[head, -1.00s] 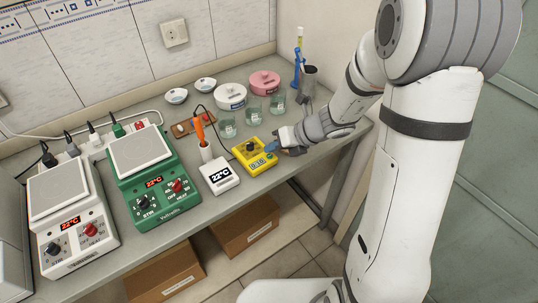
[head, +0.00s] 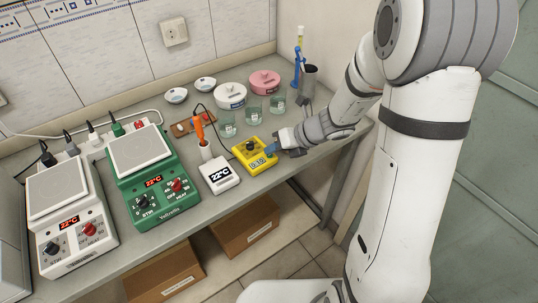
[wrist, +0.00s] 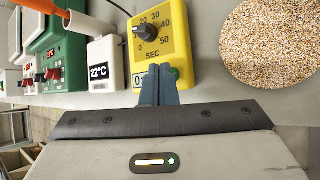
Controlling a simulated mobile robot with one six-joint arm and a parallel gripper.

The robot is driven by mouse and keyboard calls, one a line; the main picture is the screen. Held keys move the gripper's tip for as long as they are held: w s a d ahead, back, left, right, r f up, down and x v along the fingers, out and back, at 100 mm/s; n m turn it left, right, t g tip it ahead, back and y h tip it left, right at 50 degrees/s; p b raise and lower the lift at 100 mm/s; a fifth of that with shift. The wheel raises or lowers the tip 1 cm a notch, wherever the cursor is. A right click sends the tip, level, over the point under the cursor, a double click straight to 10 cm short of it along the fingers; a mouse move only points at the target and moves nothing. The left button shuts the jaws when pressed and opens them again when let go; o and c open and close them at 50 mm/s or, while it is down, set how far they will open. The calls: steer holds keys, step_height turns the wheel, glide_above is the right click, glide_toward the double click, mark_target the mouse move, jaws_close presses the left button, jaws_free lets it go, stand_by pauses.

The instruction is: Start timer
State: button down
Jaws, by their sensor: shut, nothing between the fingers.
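The timer is a yellow box with a dark dial and a lit display, on the bench in the head view (head: 254,153). It also shows in the wrist view (wrist: 172,48), where numbers and "SEC" are readable around the dial. My gripper is at the timer's right side in the head view (head: 274,151). In the wrist view its blue-grey fingers (wrist: 159,88) are together and empty, with tips at the timer's lower front edge. They hide part of the display, so its full reading is unclear there. I cannot tell whether the tips touch the timer.
A white 22°C display box (head: 220,175) stands left of the timer, with an orange-handled probe (head: 199,131) behind it. Glass beakers (head: 253,113) stand behind the timer. Green (head: 152,195) and white (head: 70,222) hotplates fill the left.

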mark_target(273, 157)
steer(key=shift+f+b, duration=0.3)
steer(key=shift+f, duration=0.05)
stand_by(0.4)
stand_by(0.3)
steer(key=shift+r+p, duration=0.8)
steer(key=shift+p, duration=0.05)
step_height(273, 157, up, 5)
steer(key=p, duration=0.5)
steer(key=shift+r, duration=0.1)
stand_by(0.5)
